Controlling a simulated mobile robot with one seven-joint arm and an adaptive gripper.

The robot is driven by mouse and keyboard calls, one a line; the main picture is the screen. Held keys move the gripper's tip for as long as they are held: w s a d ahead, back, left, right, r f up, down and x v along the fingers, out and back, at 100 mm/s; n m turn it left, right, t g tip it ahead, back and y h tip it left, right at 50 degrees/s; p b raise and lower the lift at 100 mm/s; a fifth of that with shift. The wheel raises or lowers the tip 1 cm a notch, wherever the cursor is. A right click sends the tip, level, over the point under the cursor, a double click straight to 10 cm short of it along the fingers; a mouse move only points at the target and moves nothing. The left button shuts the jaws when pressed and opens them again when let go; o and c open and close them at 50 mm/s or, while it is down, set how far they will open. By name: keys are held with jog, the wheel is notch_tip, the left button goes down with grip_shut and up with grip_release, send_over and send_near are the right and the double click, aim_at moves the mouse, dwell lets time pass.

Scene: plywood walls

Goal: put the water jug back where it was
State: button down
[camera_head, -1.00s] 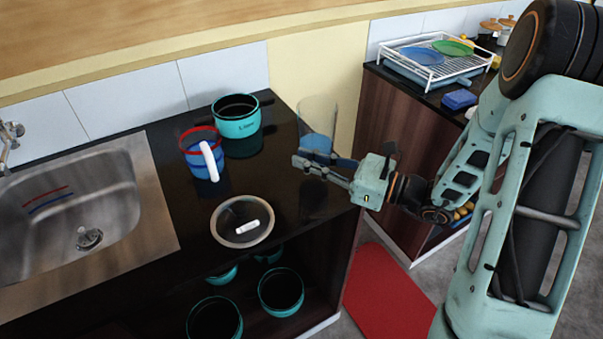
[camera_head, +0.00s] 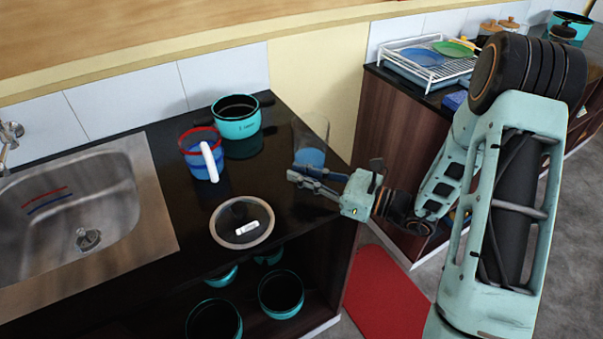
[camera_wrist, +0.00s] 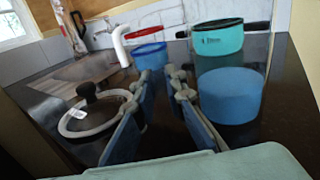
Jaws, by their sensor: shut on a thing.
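A clear water jug (camera_head: 311,157) with blue water in its lower part is at the right end of the dark counter (camera_head: 275,177). My gripper (camera_head: 296,172) is shut on the jug from the front right. In the wrist view the blue water (camera_wrist: 230,95) shows to the right of my fingers (camera_wrist: 160,78). The jug's clear walls are hard to see there, and the grasped part cannot be made out. The jug looks about upright; I cannot tell whether its base touches the counter.
A teal pot (camera_head: 236,119) stands behind left of the jug. A blue pitcher (camera_head: 199,165) with red rim and white handle stands farther left. A glass lid (camera_head: 241,223) lies in front. The sink (camera_head: 80,205) is at left, a dish rack (camera_head: 425,65) at the back right.

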jog(key=c, duration=2)
grip_release()
jog(key=shift+f, duration=0.1)
jog(key=shift+o, duration=0.2)
jog(key=shift+r, duration=0.25)
jog(key=v, duration=1.2)
jog(key=shift+b, duration=0.35)
jog(key=shift+f, duration=0.15)
